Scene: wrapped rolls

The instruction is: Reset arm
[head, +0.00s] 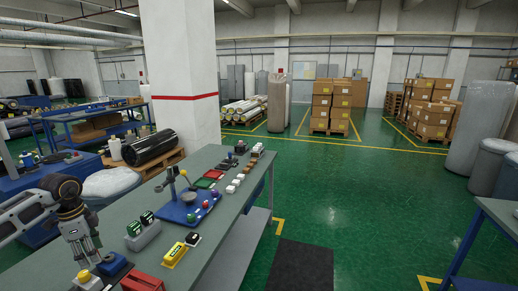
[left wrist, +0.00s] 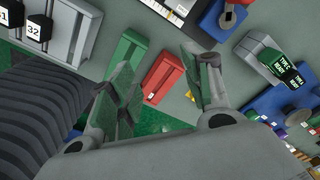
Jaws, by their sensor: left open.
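My left arm comes in from the left in the head view. Its gripper (head: 88,256) points down over the near left end of the grey worktable (head: 232,205). In the left wrist view the two fingers (left wrist: 158,66) are spread apart, with nothing between them. A red block (left wrist: 163,78) and a green block (left wrist: 125,53) lie below and beyond the fingers. The red block (head: 142,281) also shows at the bottom of the head view. My right gripper is not in view.
Near the gripper are a yellow-topped device (head: 85,277), a grey holder (head: 144,236) with dark green-labelled items, and a yellow device (head: 174,255). A blue tray (head: 180,212) stands farther along. A white pillar (head: 182,70) stands behind.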

